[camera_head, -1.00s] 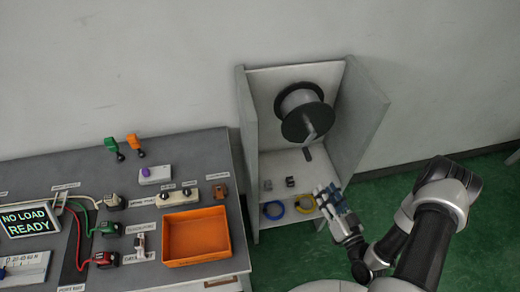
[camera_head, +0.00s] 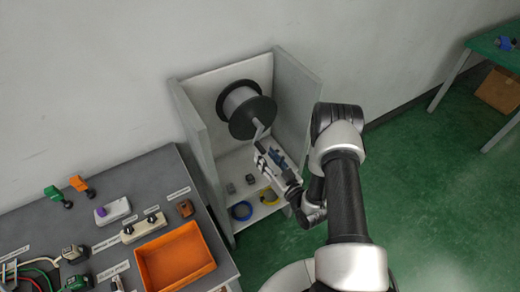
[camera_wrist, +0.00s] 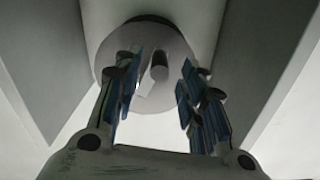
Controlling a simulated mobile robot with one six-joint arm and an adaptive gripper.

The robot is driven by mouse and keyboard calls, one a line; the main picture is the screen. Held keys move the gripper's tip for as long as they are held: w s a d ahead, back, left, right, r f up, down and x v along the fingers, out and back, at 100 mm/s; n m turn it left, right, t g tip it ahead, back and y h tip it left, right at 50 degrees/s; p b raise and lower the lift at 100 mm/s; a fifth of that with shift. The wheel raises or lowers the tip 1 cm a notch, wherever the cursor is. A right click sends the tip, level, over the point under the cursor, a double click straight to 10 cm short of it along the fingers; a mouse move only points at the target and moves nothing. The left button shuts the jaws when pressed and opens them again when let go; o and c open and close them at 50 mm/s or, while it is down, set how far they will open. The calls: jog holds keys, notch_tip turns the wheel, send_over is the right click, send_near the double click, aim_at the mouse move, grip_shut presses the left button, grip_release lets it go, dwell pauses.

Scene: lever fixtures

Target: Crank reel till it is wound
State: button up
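The reel (camera_head: 238,98) is a pale drum between dark round flanges, mounted in an open grey cabinet. Its light crank arm (camera_head: 258,130) points downward from the front flange. My gripper (camera_head: 264,158) is just below and in front of the crank, its fingers pointing up toward it. In the wrist view the reel's flange (camera_wrist: 120,50) fills the top middle. The crank's handle (camera_wrist: 159,66) shows between the two blue-padded fingers of my gripper (camera_wrist: 160,75). The fingers are spread apart with gaps to the handle on both sides. The handle's far end is partly hidden in the head view.
The cabinet's side walls (camera_head: 293,105) flank the reel closely. A grey bench with an orange tray (camera_head: 207,268) stands at the left.

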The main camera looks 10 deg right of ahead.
aim_at(260, 149)
jog(key=x, duration=0.5)
jog(key=shift+c, duration=0.6)
grip_shut()
jog(key=shift+a, duration=0.1)
